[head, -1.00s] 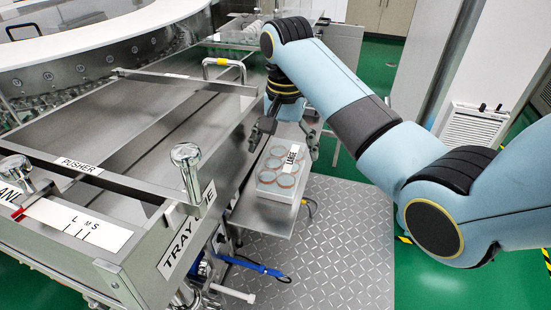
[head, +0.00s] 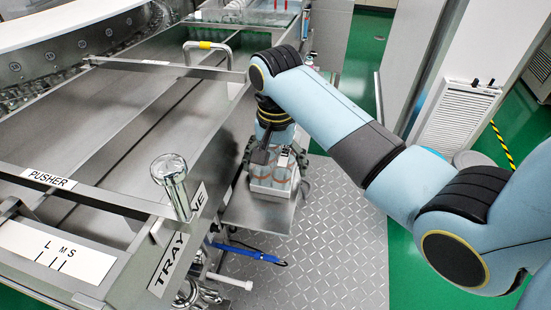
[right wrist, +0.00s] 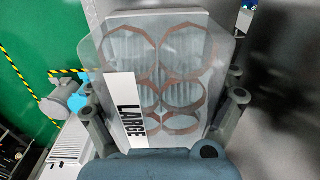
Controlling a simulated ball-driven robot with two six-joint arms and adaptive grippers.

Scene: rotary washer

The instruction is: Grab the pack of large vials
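The pack of large vials (head: 273,176) is a clear box of several round-topped vials with a white LARGE label. It sits on a steel shelf (head: 252,213) beside the tray line. My right gripper (head: 274,160) is over it, pointing down. In the right wrist view the pack (right wrist: 180,70) fills the middle, with the label on its left side. The fingers of my right gripper (right wrist: 161,100) are spread wide on either side of it. Contact with its sides is hard to tell. My left gripper is not in view.
The steel tray line (head: 110,130) with its PUSHER bar (head: 120,200) stands left of the shelf. A handle (head: 208,46) rises at its far end, and a round knob (head: 170,170) at its near corner. Patterned metal floor (head: 335,230) lies open to the right.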

